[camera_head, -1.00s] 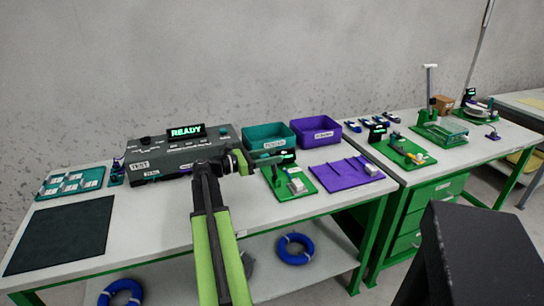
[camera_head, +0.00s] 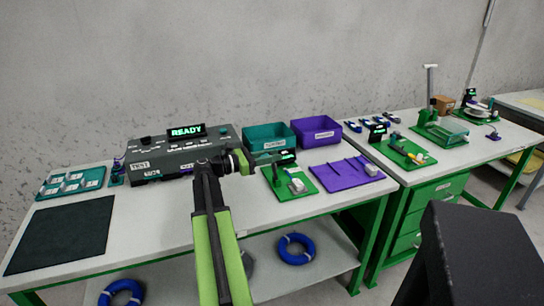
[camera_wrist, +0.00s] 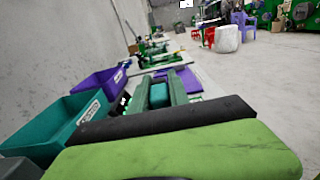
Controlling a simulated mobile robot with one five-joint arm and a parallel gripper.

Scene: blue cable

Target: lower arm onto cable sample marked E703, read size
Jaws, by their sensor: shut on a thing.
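My gripper (camera_head: 268,160) reaches right from the arm's wrist, over the back of a small green fixture (camera_head: 292,190) on the near bench. In the wrist view its two fingers (camera_wrist: 160,93) are closed around a small teal piece (camera_wrist: 158,96). I cannot tell for sure whether this piece is the fixture's arm. The fixture has a dark display (camera_head: 286,156) with unreadable green text and a grey-white block (camera_head: 297,187) at its front. No cable sample or E703 mark can be made out; my gripper covers part of the fixture.
Left of the fixture stands a dark tester box (camera_head: 182,155) reading READY. A teal bin (camera_head: 268,136) and a purple bin (camera_head: 317,131) stand behind. A purple board (camera_head: 345,173) lies to the right. The bench's front left holds a dark mat (camera_head: 60,236).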

